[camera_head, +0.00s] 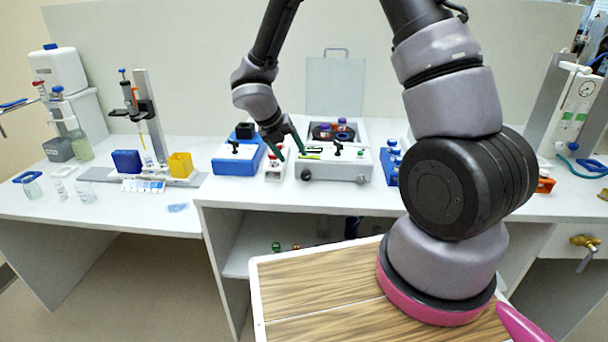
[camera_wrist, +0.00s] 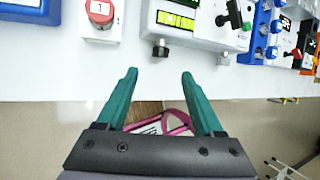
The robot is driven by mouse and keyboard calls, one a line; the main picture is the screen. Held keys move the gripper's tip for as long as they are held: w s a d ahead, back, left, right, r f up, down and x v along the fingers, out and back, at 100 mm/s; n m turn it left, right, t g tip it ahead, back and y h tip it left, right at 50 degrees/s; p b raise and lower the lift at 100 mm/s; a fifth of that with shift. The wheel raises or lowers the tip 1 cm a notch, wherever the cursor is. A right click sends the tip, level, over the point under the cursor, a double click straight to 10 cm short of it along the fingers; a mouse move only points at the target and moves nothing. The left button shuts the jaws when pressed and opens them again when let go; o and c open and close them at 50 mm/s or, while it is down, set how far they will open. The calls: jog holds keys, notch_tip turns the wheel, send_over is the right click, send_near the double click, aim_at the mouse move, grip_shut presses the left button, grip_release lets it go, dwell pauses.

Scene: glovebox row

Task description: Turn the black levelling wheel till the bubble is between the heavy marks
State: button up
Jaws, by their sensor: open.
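A white device (camera_head: 337,168) with an open lid stands on the middle bench, and it fills the top of the wrist view (camera_wrist: 200,32). A bright green level vial (camera_wrist: 175,20) with dark marks sits on its top left; the bubble's place is too small to tell. A black levelling wheel (camera_wrist: 160,50) is under its front left corner, also seen in the head view (camera_head: 306,176).
A small white box with a red button (camera_wrist: 99,12) stands just left of the device. A blue device (camera_head: 238,158) is farther left, and a blue rack (camera_head: 391,163) is to the right. The bench front edge (camera_wrist: 60,99) runs under my fingers. Bare bench lies before the device.

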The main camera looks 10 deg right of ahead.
aim_at(305, 173)
jog(key=x, duration=1)
jog(key=shift+d+f, duration=0.1)
jog(key=shift+f, duration=0.05)
grip_shut()
jog(key=shift+d+y, duration=0.1)
jog(key=shift+y, duration=0.2)
